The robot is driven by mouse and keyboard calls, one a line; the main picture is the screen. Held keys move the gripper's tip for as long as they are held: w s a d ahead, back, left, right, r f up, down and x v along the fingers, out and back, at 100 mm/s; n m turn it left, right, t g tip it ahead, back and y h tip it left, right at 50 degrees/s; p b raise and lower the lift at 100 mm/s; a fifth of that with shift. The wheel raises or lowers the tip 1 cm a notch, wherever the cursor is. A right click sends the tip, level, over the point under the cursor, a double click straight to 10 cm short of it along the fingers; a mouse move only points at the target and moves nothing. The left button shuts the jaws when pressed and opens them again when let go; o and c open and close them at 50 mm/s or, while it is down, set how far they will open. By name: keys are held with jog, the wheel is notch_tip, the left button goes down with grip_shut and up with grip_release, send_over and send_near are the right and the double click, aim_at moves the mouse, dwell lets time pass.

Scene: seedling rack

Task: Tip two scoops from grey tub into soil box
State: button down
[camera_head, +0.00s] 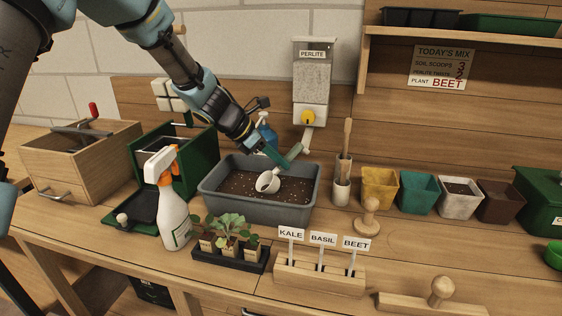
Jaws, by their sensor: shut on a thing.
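The grey tub (212,205) stands mid-bench, holding dark soil flecked with white. My gripper (284,158) is above the tub's back right part, shut on a white scoop (268,181). The scoop's cup hangs low over the soil; whether it touches the soil or holds any is unclear. Left of the tub is an open dark green box (180,157) with a raised wall and a low front tray. Further left is a wooden box (66,157) with a red-handled thing at its top. I cannot tell which is the soil box.
A spray bottle (173,208) stands left of the tub, and seedlings (231,231) stand in front. A perlite dispenser (312,88) hangs behind. Right are a dibber holder (341,191), several pots (379,187), a wooden stamp (368,218) and a label block (320,276). The front right bench is partly clear.

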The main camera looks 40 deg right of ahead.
jog(key=shift+w+a+f+b, duration=0.1)
jog(key=shift+a+f+b, duration=0.05)
jog(key=shift+f+b, duration=0.4)
jog(key=shift+a+f+b, duration=0.1)
jog(key=shift+f+b, duration=0.45)
jog(key=shift+w+a+r+p, duration=0.1)
jog(key=shift+a+r+p, duration=0.15)
jog(key=shift+p, duration=0.65)
jog(key=p, duration=0.1)
jog(key=a+y+p, duration=0.1)
jog(key=p, duration=0.1)
jog(key=shift+w+t, duration=0.2)
jog(key=shift+t, duration=0.1)
jog(key=shift+d+f+p, duration=0.1)
jog(key=shift+f+p, duration=0.05)
jog(key=shift+p, duration=0.5)
jog(key=y+p, duration=0.1)
jog(key=p, duration=0.3)
jog(key=y+p, duration=0.1)
jog(key=p, duration=0.4)
jog(key=shift+s+d+f+t, duration=0.15)
jog(key=shift+d+t, duration=0.2)
jog(key=shift+t, duration=0.05)
